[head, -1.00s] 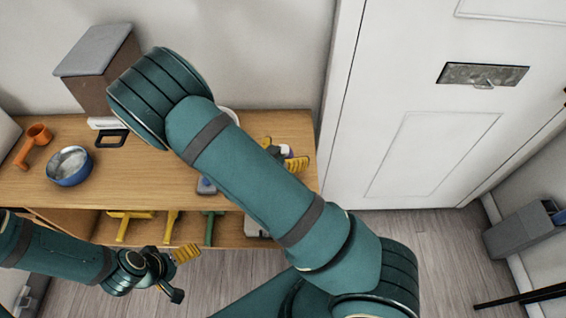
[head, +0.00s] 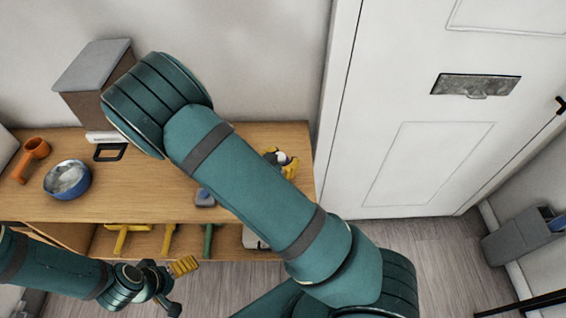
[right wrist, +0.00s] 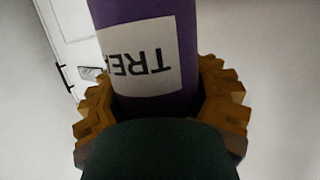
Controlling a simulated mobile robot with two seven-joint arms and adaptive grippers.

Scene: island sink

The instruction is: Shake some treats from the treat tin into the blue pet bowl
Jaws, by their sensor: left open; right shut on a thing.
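The treat tin (right wrist: 185,60) is purple with a pale label reading "TRE", upside down in the right wrist view. My right gripper (right wrist: 158,105) is shut on it, with yellow ribbed fingers on both sides. In the head view only a small part of the tin (head: 281,157) and that gripper (head: 288,163) shows past my right arm, right of the bowl. The blue pet bowl (head: 72,193) stands upright on the wooden top at the left; its inside looks pale grey. My left gripper (head: 178,284) is open and empty, low in front of the unit.
An orange scoop (head: 33,152) lies left of the bowl. A brown bin with a grey lid (head: 93,66) stands at the back. A small blue-grey thing (head: 204,197) lies near the wooden top's front edge. Yellow and green handles (head: 168,238) show on the shelf below. A white door (head: 430,130) is at right.

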